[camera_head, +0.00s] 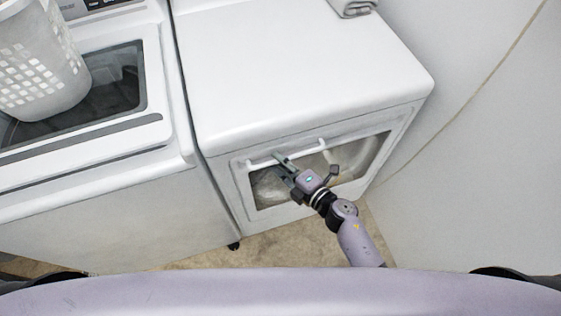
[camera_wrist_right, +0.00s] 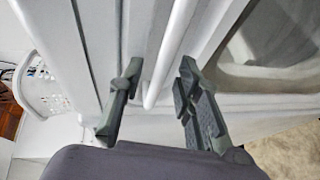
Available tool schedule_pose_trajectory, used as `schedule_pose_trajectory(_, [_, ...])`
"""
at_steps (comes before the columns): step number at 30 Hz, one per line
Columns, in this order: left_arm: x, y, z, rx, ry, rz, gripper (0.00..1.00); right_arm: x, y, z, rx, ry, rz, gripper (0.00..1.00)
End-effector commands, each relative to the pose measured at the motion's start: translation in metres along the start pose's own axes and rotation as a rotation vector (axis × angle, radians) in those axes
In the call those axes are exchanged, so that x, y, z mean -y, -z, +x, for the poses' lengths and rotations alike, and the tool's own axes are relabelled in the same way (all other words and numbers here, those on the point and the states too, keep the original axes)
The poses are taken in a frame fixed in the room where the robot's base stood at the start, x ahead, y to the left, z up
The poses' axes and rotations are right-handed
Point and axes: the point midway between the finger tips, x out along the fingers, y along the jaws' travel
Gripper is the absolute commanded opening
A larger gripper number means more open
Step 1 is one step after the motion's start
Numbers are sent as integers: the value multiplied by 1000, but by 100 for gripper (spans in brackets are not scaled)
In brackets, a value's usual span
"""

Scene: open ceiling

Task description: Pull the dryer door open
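The white dryer (camera_head: 300,70) stands right of centre in the head view. Its front door (camera_head: 240,185) has a dark window and looks closed. A white bar handle (camera_head: 310,147) runs along the door's upper edge. My right gripper (camera_head: 281,160) is at the left part of this handle. In the right wrist view the handle (camera_wrist_right: 172,55) passes between the two fingers of my right gripper (camera_wrist_right: 160,82). The fingers are apart, with gaps visible beside the bar. My left gripper is not in view.
A white washer (camera_head: 110,160) stands left of the dryer, its top opening showing. A white perforated basket (camera_head: 40,60) sits on it. A folded grey cloth (camera_head: 352,6) lies on the dryer top. A wall (camera_head: 480,150) is close on the right. Some floor (camera_head: 285,243) shows before the dryer.

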Motion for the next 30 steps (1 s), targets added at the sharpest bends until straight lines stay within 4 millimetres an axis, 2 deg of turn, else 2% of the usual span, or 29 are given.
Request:
schedule_pose_trajectory(8, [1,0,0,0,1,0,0,0,0,1,0,0,0,31])
schedule_pose_trajectory(22, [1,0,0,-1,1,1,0,0,0,1,0,0,1,0])
schedule_pose_trajectory(30, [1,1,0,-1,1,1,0,0,0,1,0,0,1,0])
